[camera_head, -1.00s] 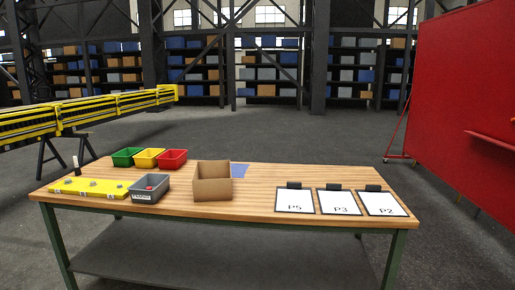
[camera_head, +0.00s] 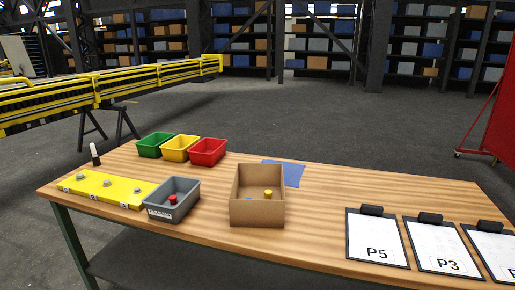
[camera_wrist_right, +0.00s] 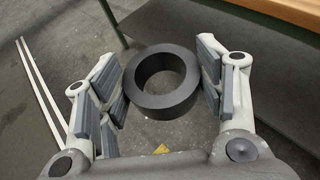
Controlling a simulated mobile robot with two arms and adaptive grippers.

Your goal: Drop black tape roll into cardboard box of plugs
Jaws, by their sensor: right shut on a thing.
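The cardboard box (camera_head: 257,211) stands open on the wooden table in the head view, with a yellow plug (camera_head: 268,194) and a bit of blue visible inside. In the right wrist view, the black tape roll (camera_wrist_right: 160,83) is between the fingers of my right gripper (camera_wrist_right: 165,85), which is shut on it. The roll's hole faces the camera, and grey floor shows through it. Neither gripper shows in the head view.
A grey bin (camera_head: 172,200) with a red item and a yellow plate (camera_head: 104,189) lie left of the box. Green (camera_head: 155,145), yellow (camera_head: 181,149) and red (camera_head: 208,152) bins stand behind. A blue sheet (camera_head: 284,173) lies behind the box. Clipboards (camera_head: 377,238) lie at right. A table edge (camera_wrist_right: 270,12) shows above the roll.

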